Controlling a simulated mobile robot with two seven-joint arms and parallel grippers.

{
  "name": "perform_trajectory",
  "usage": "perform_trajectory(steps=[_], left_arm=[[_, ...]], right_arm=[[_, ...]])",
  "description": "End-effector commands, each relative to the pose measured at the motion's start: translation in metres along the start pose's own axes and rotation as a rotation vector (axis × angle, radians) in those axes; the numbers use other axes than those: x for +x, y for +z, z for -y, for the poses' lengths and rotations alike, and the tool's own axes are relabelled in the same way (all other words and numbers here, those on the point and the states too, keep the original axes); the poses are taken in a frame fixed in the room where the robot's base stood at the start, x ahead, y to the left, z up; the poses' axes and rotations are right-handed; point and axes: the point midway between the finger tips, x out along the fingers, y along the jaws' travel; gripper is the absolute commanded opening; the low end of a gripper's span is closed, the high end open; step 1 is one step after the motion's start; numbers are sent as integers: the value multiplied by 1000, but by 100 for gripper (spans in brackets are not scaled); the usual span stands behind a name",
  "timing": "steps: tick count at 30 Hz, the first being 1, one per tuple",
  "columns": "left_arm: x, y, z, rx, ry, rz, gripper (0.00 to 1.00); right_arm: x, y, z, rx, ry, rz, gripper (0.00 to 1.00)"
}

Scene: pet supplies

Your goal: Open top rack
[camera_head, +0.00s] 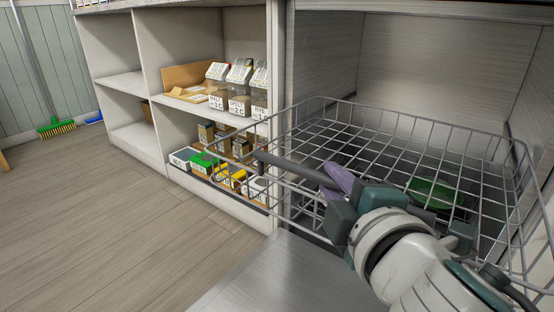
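The top rack (405,118) is a grey wire basket in the open grey compartment at the right. Its left end extends out past the compartment's front edge, in front of the shelf unit. My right gripper (334,183) reaches in from the lower right, with its purple fingers over the wires of the rack. A dark grey bar (285,165) runs from the fingers toward the rack's left end. The fingers are close together, but whether they are shut on the bar is unclear. My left gripper is not in view.
A green bowl (436,193) shows through the rack's wires, partly hidden. The shelf unit (128,85) at the left holds clear-lidded containers (238,88) and small boxes (204,164). The wooden floor (110,215) is clear.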

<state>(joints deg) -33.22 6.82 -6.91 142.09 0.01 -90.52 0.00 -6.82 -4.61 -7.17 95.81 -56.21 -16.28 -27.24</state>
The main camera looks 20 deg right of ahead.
Motion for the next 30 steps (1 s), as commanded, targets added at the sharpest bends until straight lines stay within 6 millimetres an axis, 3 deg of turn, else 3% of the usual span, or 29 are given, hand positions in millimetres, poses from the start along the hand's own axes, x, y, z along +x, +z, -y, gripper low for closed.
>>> perform_trajectory(steps=[11, 24, 30], left_arm=[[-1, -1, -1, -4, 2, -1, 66], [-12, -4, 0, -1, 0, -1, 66], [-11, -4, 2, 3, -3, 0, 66]], right_arm=[[-4, 0, 0, 0, 0, -1, 32], [-76, 1, 0, 2, -3, 2, 32], [-96, 0, 1, 1, -1, 0, 32]])
